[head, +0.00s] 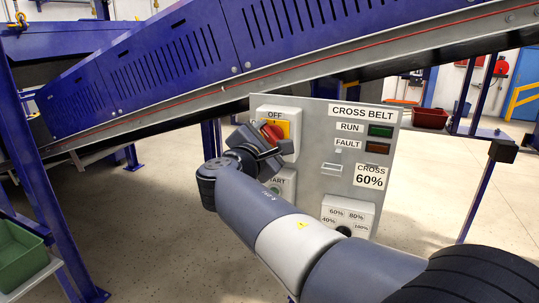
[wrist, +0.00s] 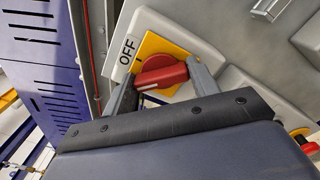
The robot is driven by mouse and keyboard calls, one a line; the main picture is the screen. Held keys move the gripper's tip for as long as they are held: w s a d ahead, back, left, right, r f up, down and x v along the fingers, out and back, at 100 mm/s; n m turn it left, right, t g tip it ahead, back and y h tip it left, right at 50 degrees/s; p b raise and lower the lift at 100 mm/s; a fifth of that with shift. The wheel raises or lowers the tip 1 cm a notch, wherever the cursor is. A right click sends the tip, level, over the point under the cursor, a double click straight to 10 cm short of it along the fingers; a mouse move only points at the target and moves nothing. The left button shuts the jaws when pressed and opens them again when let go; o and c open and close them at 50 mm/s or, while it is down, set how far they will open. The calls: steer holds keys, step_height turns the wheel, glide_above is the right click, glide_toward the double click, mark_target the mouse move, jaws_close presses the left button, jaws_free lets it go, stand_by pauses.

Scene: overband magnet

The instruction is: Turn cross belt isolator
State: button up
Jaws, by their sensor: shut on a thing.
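The cross belt isolator is a red rotary handle (wrist: 162,76) on a yellow plate (wrist: 150,45) on a light grey box, with an OFF label (head: 275,115) above it in the head view. The head view also shows part of the red handle (head: 270,131). My gripper (wrist: 160,80) is shut on the red handle, with one finger on each side of it in the wrist view. The handle lies roughly crosswise between the fingers. In the head view my gripper (head: 268,146) hides part of the handle and plate.
The grey CROSS BELT panel (head: 318,182) carries a green RUN lamp (head: 381,131), a FAULT lamp (head: 377,148), a START label and a speed selector partly behind my arm. A blue conveyor (head: 180,65) slopes above. A green bin (head: 18,255) is at left, a red bin (head: 430,118) at right.

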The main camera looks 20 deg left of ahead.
steer(key=m+b, duration=0.4)
steer(key=shift+f+m+b, duration=0.3)
steer(key=shift+f+b, duration=0.05)
steer(key=shift+b, duration=0.05)
steer(key=m+b, duration=0.3)
steer(key=m, duration=0.1)
steer(key=shift+r, duration=0.1)
steer(key=shift+d+b, duration=0.1)
steer(key=shift+b, duration=0.25)
steer(key=o, duration=1)
steer(key=shift+r, duration=0.1)
steer(key=s, duration=0.7)
steer(key=s+a, duration=0.1)
steer(key=s, duration=0.2)
steer(key=shift+s+b, duration=0.3)
steer(key=shift+s, duration=0.1)
steer(key=shift+w, duration=0.1)
